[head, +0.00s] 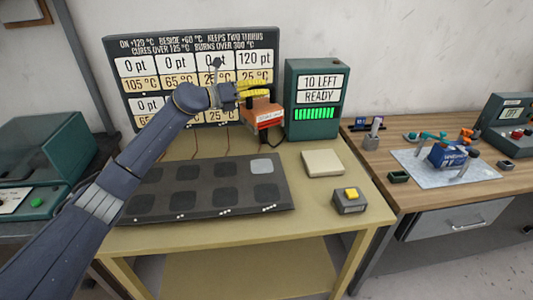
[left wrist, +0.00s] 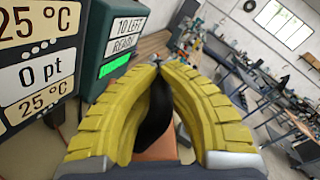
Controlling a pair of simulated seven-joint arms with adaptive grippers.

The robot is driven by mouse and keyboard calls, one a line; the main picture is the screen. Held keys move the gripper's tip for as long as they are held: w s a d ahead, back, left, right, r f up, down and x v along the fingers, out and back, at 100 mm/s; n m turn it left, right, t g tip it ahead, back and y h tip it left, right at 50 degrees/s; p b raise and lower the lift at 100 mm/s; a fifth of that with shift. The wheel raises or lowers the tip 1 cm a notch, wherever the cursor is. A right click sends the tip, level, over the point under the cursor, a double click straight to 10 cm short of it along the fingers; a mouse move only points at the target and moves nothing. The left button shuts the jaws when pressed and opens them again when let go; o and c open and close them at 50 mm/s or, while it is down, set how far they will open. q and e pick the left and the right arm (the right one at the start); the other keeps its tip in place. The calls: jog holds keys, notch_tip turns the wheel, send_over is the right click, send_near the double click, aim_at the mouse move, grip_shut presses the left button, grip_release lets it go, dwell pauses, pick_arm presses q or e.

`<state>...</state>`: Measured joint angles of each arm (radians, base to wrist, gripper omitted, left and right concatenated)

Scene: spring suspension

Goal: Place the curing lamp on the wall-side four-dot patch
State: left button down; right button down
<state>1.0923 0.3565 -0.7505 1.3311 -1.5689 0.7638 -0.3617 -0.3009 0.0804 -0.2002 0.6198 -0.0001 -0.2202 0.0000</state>
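The curing lamp (head: 267,115) is an orange block with a white label and a dark cable, at the back of the table in front of the display board. My left gripper (head: 254,90) is right above it, its yellow fingers closed in. In the left wrist view the fingers (left wrist: 160,70) meet around a black part, with the lamp's orange body (left wrist: 162,148) below. The dark mat (head: 209,205) has two rows of patches with dots along its front edge. The wall-side patch (head: 262,166) in the rightmost, four-dot column is light grey. My right gripper is out of view.
A green box (head: 315,100) reading "10 LEFT READY" stands right of the lamp. A cream pad (head: 323,163) and a yellow-button box (head: 349,200) lie right of the mat. The display board (head: 190,50) stands behind. A wooden bench (head: 390,165) with parts adjoins at the right.

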pick_arm(q)
notch_tip(320, 180, down, 18)
jog(key=shift+f, duration=0.25)
dwell(0.6)
jog(key=shift+a+f, duration=0.1)
jog(key=shift+f, duration=0.05)
jog(key=c, duration=1.6)
grip_release()
jog(key=shift+f, duration=0.1)
jog(key=v, duration=1.2)
